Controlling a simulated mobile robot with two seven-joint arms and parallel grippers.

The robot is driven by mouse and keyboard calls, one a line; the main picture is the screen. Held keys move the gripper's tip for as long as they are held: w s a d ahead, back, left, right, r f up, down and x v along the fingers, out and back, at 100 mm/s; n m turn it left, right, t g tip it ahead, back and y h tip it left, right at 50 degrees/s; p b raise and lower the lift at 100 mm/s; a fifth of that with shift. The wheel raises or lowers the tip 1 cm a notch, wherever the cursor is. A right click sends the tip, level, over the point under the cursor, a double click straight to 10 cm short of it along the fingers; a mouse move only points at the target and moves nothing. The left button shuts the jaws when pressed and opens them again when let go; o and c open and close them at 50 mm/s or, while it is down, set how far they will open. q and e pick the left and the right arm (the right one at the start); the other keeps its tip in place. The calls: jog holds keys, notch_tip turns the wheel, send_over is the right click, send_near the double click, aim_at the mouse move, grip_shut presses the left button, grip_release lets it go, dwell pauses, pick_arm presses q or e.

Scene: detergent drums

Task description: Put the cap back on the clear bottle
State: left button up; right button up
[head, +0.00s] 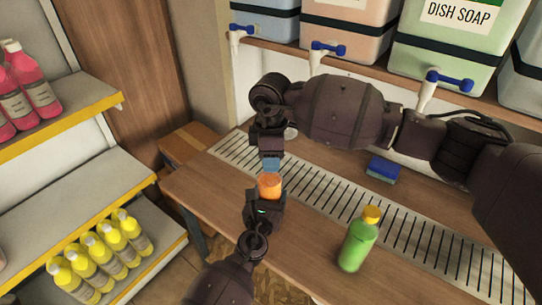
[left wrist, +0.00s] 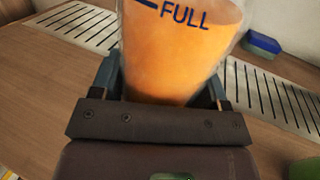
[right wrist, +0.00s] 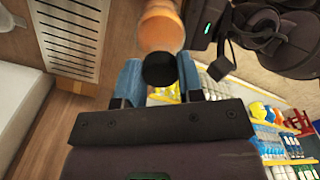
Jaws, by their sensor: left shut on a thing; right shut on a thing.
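The clear bottle (head: 269,186) is filled with orange liquid and stands upright over the counter's left part. In the left wrist view the bottle (left wrist: 190,50) shows a FULL mark. My left gripper (head: 265,200) is shut around its body. My right gripper (head: 271,163) is directly above the bottle, fingers down. In the right wrist view a black cap (right wrist: 158,70) sits between its blue fingers, in line with the bottle (right wrist: 160,28) just beyond. The cap is at the bottle's mouth; I cannot tell whether it is seated. In the head view the fingers hide the cap.
A green bottle (head: 358,244) with an orange cap stands on the counter (head: 305,245). A blue sponge (head: 383,169) lies behind the metal grate (head: 330,195). Large drums with blue-handled taps (head: 448,82) line the back shelf. Shelves at left hold pink bottles and yellow bottles (head: 100,258).

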jog(key=m, duration=0.3)
jog(key=shift+s+m, duration=0.1)
jog(key=shift+m, duration=0.2)
jog(key=o, duration=0.9)
jog(key=shift+r, duration=2.25)
jog(key=shift+r, duration=0.1)
jog(key=shift+c, duration=0.3)
